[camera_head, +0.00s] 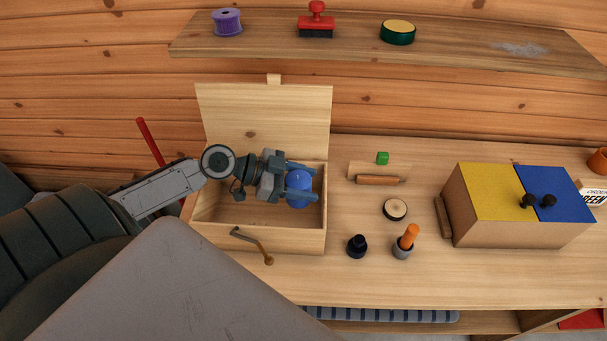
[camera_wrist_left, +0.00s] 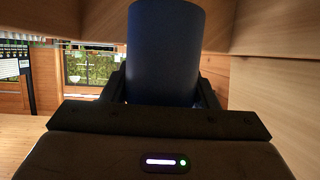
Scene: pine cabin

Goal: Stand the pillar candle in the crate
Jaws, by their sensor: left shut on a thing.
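The blue pillar candle (camera_head: 299,179) is upright at the right side of the wooden crate (camera_head: 265,241), within its opening as seen from above. The crate's lid (camera_head: 265,115) stands open at the back. My left gripper (camera_head: 304,186) reaches in from the left and is shut on the candle, one finger on each side. In the left wrist view the candle (camera_wrist_left: 165,50) stands between the fingers, with pale wood close by at right. My right gripper is not in view.
A yellow-and-blue-topped box (camera_head: 490,227) stands farther right.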

